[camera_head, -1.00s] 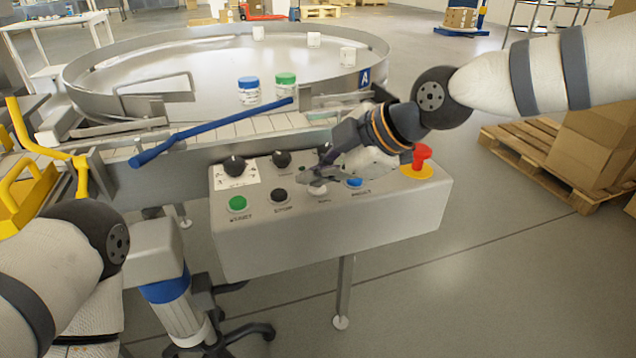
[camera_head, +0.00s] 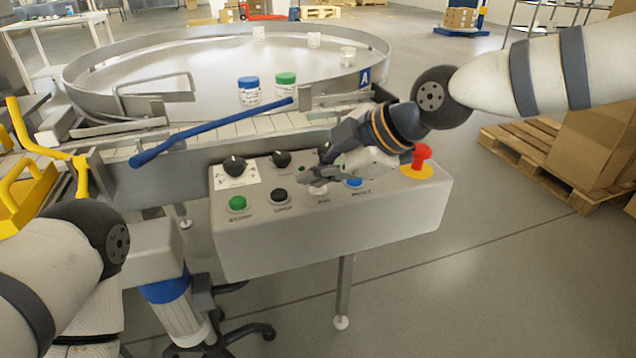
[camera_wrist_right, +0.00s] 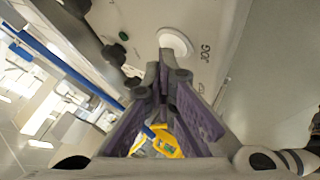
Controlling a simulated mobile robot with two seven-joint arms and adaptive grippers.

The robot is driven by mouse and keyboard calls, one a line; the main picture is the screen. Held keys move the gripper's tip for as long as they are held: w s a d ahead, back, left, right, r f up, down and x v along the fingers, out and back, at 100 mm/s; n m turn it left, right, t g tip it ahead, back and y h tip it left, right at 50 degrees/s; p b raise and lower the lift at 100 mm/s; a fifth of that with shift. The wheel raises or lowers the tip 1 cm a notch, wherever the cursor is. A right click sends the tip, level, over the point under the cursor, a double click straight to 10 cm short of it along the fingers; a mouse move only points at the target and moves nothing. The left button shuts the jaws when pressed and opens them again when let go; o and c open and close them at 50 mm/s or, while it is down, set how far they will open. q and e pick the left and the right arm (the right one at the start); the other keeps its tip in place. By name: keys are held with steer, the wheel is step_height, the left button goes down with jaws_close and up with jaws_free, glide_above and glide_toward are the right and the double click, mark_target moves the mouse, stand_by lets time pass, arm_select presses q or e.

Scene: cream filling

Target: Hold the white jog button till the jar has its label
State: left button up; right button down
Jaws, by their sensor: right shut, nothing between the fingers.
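The white jog button (camera_head: 319,190) is on the front row of the grey control box, between a black and a blue button. It also shows in the right wrist view (camera_wrist_right: 175,41), beside the word JOG. My right gripper (camera_head: 313,176) is shut and empty, its fingertips (camera_wrist_right: 162,62) close to the button's edge. I cannot tell whether they touch it. A blue-lidded jar (camera_head: 249,92) and a green-lidded jar (camera_head: 286,88) stand near the conveyor, with printed bodies too small to read. My left gripper is out of view; only part of my left arm shows.
The control box (camera_head: 330,225) also carries a green button (camera_head: 238,203), black knobs and a red emergency stop (camera_head: 422,156). A blue bar (camera_head: 210,131) crosses above the conveyor. Boxes on a pallet stand at right.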

mark_target(317, 190)
stand_by(0.5)
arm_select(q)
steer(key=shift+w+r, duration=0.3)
arm_select(e)
steer(key=shift+r, duration=0.95)
arm_select(q)
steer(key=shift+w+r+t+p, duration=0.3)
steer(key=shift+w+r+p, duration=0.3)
steer(key=shift+p, duration=0.15)
arm_select(e)
step_height(317, 190, up, 5)
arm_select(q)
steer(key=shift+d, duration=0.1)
